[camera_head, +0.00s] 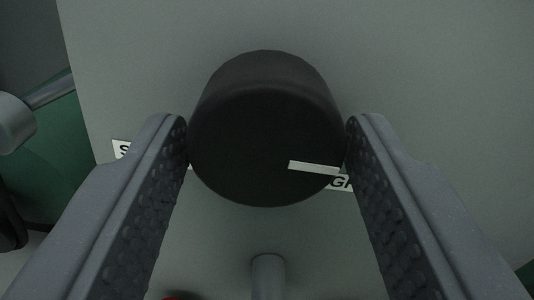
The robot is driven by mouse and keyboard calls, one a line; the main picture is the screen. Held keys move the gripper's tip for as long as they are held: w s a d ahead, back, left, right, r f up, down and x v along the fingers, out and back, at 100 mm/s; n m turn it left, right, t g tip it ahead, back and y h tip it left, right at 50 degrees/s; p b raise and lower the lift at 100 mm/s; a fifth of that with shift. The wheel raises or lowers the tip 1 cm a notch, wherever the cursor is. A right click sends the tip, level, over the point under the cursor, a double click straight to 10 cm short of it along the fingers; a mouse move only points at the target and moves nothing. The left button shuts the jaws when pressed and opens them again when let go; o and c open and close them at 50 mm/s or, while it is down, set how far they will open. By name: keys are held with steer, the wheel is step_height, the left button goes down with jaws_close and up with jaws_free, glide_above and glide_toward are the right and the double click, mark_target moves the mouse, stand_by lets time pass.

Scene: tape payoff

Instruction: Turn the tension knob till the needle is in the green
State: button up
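The tension knob (262,125) is a round black knob on a grey panel, seen nearly face on. A white pointer mark (314,167) on its face points to the right and slightly down. My gripper (267,135) has one finger on each side of the knob. Both fingertips look close against its sides, with no clear gap seen, but I cannot tell whether they press on it. The needle and its green zone are not in view.
White labels on the grey panel (420,80) are partly hidden by the fingers and knob. A grey post (268,276) stands below the knob, with red bits at the bottom edge. A grey cylinder on a rod (14,122) is at the left, before a green surface.

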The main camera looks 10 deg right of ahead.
steer(key=c, duration=0.6)
steer(key=shift+o, duration=0.2)
steer(key=shift+a, duration=0.1)
steer(key=shift+n, duration=0.4)
steer(key=n+p, duration=0.2)
steer(key=n, duration=0.1)
steer(key=shift+r, duration=0.15)
steer(key=shift+n+p, duration=0.55)
steer(key=shift+n, duration=1.45)
steer(key=o, duration=0.8)
steer(key=shift+o, duration=0.9)
